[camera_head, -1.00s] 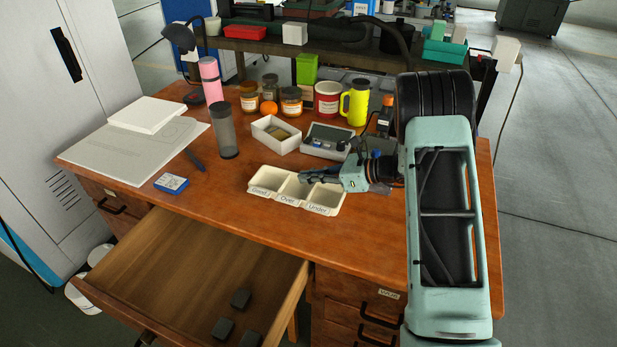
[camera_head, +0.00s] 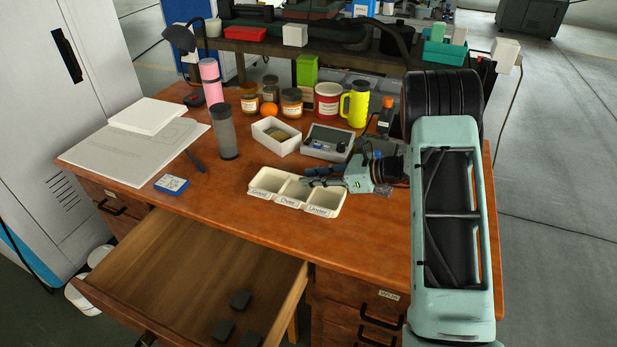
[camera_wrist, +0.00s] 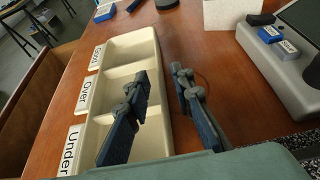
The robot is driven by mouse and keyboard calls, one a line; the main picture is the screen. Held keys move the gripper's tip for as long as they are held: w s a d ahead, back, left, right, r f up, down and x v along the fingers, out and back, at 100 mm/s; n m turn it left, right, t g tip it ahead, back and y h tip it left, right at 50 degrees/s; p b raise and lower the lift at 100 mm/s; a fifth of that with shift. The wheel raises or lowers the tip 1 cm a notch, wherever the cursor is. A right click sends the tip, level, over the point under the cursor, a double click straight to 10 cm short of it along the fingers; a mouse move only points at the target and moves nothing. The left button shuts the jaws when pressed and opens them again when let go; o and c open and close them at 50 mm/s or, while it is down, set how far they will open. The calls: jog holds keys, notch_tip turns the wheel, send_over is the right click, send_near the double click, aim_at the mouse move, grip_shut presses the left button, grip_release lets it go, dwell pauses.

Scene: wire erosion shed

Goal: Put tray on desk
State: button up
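The cream tray (camera_head: 270,199) lies flat on the wooden desk (camera_head: 225,205), near its front edge above the open drawer. It has three compartments labelled Good, Over and Under, which look empty; it also shows in the wrist view (camera_wrist: 122,71). My gripper (camera_head: 308,182) is at the tray's back side, toward the Under end. In the wrist view my gripper (camera_wrist: 160,76) is open, one finger over the compartments and the other outside over the desk (camera_wrist: 205,75). The tray's back wall lies between the fingers. Whether either finger touches it is unclear.
Behind the tray are a white box (camera_head: 277,138) and a grey device (camera_head: 328,142). A dark cylinder (camera_head: 224,135) and a blue box (camera_head: 171,184) stand to the left. The open drawer (camera_head: 185,260) holds dark blocks.

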jog(key=v, duration=1.1)
jog(key=shift+a+p, duration=0.1)
jog(key=shift+p, duration=0.2)
